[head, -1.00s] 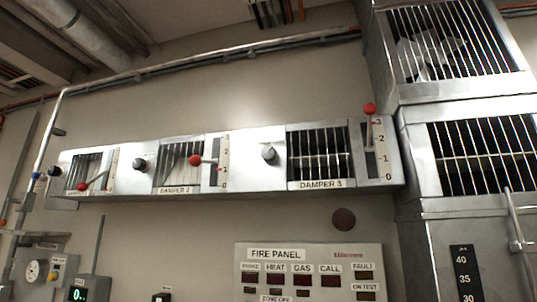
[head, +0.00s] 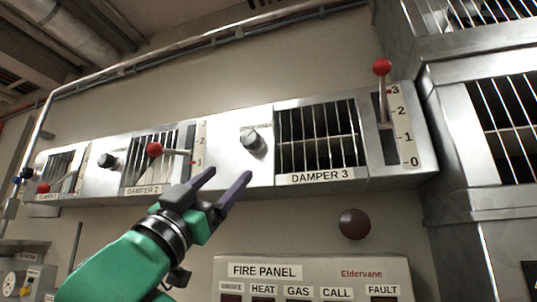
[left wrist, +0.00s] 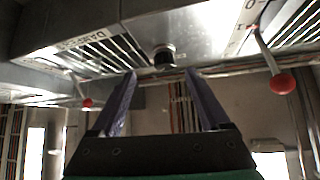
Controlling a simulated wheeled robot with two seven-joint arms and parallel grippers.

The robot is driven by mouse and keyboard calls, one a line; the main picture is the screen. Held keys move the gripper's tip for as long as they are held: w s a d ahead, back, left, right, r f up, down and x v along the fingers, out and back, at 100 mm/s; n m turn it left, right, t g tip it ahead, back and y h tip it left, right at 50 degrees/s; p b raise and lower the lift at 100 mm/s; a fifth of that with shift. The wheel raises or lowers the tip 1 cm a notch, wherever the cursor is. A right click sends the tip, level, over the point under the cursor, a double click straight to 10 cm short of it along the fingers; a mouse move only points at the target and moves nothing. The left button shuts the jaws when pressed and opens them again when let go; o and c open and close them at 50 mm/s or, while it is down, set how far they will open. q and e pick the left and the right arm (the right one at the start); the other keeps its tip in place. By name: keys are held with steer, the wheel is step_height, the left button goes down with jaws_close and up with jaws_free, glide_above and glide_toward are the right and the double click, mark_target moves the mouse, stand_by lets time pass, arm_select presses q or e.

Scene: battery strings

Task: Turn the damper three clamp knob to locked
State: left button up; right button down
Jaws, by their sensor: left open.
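In the left wrist view the knob (left wrist: 163,57) sits beyond and slightly above the space between the fingertips. My left gripper (head: 225,176) has two purple fingers, open and empty, below and in front of the knob and apart from it. The left wrist view also shows the open fingers (left wrist: 162,82). The knob's locked or unlocked marking cannot be read. My right gripper is not in view.
The damper 3 lever has a red ball (head: 381,67) up near mark 3. The damper 2 red ball lever (head: 154,149) and another clamp knob (head: 107,161) lie left. A fire panel (head: 312,270) and dark red dome (head: 354,223) are below. A metal duct (head: 455,130) stands right.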

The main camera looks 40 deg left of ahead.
arm_select(q)
steer(key=p, duration=0.6)
glide_toward(247, 138)
step_height(247, 138, up, 4)
steer(key=w, duration=0.1)
steer(key=w+p, duration=0.1)
steer(key=w+r+p, duration=0.1)
steer(key=w, duration=0.1)
steer(key=w+r+p, duration=0.1)
steer(key=w, duration=0.1)
steer(key=shift+a+r, duration=0.2)
steer(key=shift+a, duration=0.2)
steer(key=shift+w+a+r+p, duration=0.1)
steer(key=shift+w+r+p, duration=0.15)
steer(key=shift+w, duration=0.35)
steer(key=shift+w+a+r+p, duration=0.15)
steer(key=shift+w+p, duration=0.1)
steer(key=shift+w, duration=0.4)
steer(key=shift+s+d+r, duration=0.1)
steer(key=shift+s+d, duration=0.05)
steer(key=shift+s, duration=0.3)
steer(key=c, duration=0.3)
jaws_close()
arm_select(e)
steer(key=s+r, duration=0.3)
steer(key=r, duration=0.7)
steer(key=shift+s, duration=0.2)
